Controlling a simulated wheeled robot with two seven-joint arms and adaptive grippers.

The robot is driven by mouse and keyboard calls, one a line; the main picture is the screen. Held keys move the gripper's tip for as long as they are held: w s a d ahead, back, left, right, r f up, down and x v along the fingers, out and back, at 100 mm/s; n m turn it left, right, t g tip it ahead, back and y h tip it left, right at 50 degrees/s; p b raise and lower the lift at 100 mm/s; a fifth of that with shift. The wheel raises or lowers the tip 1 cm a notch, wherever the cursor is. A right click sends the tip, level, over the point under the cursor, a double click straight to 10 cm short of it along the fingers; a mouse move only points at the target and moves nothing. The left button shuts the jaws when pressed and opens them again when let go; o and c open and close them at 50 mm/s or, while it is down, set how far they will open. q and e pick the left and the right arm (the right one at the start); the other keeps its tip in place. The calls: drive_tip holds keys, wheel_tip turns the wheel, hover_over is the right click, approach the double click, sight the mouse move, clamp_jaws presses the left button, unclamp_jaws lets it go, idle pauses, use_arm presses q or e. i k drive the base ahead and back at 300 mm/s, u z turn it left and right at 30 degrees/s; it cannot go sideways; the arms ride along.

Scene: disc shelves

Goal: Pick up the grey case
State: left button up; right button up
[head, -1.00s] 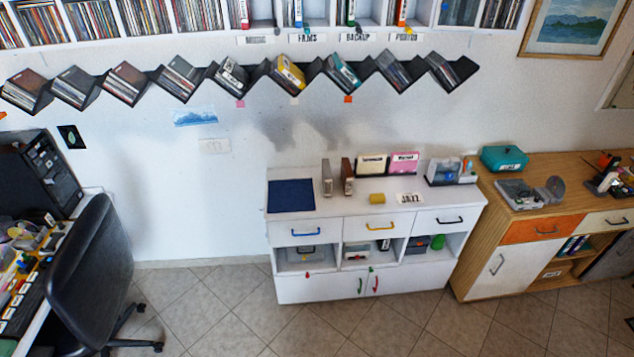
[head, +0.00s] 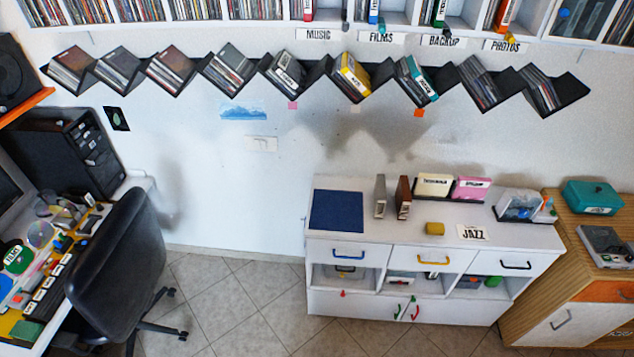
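Two things here look like a grey case. One is a grey case with a white label (head: 288,72) leaning in a V-shaped slot of the black zigzag wall shelf (head: 325,68), left of a yellow case (head: 353,76) and a teal case (head: 416,80). The other is a narrow grey box (head: 380,196) standing upright on the white cabinet (head: 335,241), beside a brown one (head: 403,197). I cannot tell which one is meant. Neither of my grippers shows in the head view.
A blue mat (head: 337,211), a yellow block (head: 435,228) and a JAZZ card (head: 472,232) lie on the cabinet top. A black office chair (head: 120,265) stands by the desk at the left. The tiled floor (head: 225,300) between chair and cabinet is clear.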

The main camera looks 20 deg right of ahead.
sight(379, 193)
drive_tip(key=u, duration=0.35)
drive_tip(key=i, duration=1.8)
drive_tip(key=z, duration=0.5)
